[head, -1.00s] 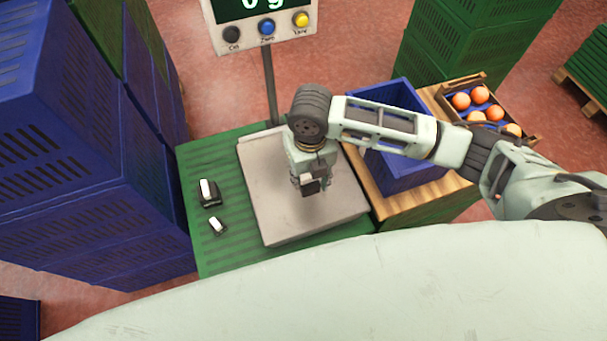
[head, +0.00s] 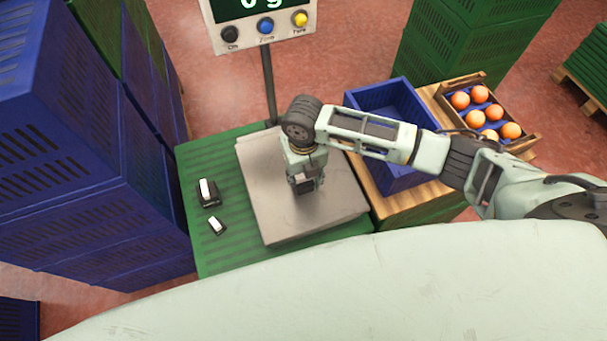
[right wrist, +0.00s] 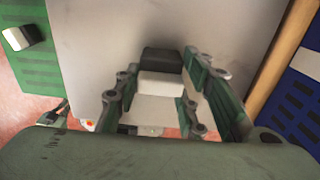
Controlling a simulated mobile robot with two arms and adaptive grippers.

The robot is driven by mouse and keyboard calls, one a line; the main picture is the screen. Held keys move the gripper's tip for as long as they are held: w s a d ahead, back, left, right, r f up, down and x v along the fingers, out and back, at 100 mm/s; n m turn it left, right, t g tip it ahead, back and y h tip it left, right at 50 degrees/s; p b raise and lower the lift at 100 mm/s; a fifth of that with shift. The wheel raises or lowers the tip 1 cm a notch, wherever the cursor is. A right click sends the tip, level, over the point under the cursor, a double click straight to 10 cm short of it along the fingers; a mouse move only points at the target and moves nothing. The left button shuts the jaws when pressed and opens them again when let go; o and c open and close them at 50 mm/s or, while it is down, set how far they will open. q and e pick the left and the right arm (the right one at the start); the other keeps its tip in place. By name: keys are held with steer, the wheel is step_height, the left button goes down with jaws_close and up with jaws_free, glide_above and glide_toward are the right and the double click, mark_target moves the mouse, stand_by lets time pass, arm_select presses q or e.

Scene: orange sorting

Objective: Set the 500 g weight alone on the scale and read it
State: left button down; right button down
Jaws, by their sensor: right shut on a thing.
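My right gripper (head: 305,184) points down over the grey scale plate (head: 267,215). It is shut on a black-and-white weight (right wrist: 162,75), which shows between the fingers in the right wrist view. The plate fills much of that view behind the weight. I cannot tell whether the weight touches the plate, and no marking on it is legible. The scale display (head: 250,8) is cut off at the top and shows 0 g. Two other black-and-white weights, a larger one (head: 208,193) and a smaller one (head: 217,226), stand left of the plate. My left gripper is out of view.
The scale stands on a green slatted surface (head: 230,257). Right of it are a blue crate (head: 385,95) and a wooden box of oranges (head: 525,145). Blue crates (head: 75,215) are stacked at the left. Coloured buttons (head: 265,26) sit under the display.

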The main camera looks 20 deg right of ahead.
mark_target(303, 176)
steer(key=c, duration=1.1)
jaws_free()
step_height(303, 176, up, 12)
steer(key=shift+r+p, duration=0.1)
steer(key=shift+p, duration=0.25)
stand_by(1.6)
